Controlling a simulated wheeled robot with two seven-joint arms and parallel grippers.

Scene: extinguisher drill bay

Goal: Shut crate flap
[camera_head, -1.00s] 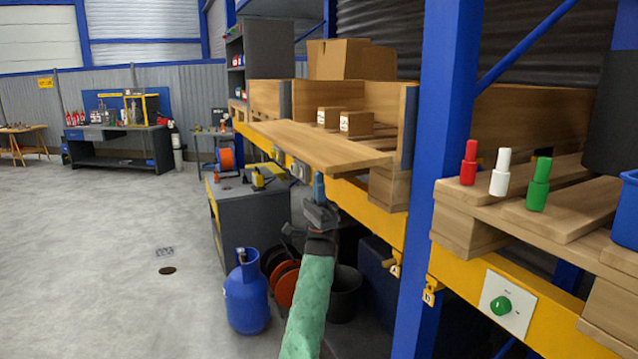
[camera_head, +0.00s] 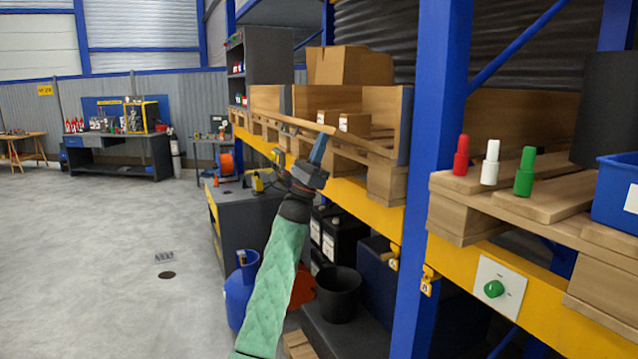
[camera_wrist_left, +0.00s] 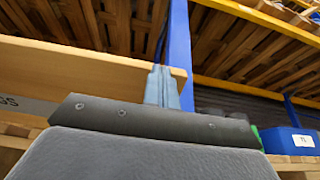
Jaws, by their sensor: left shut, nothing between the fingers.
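The wooden crate (camera_head: 388,103) sits on a pallet on the rack, with its front flap (camera_head: 287,119) swung out and roughly level, seen nearly edge-on in the head view. In the left wrist view the flap (camera_wrist_left: 60,62) is a broad pale board with part of a printed label at its left. My left gripper (camera_head: 319,149) is shut and empty, at the flap's right end, with its blue fingertips close under or against the board. The fingers (camera_wrist_left: 162,87) overlap the flap in the wrist view; contact is unclear. My right gripper is out of view.
Small boxes (camera_head: 355,124) stand inside the crate. A blue rack post (camera_head: 437,170) rises right of it. Red, white and green bottles (camera_head: 491,163) and a blue bin (camera_head: 617,201) stand on the right shelf. Floor at left is clear.

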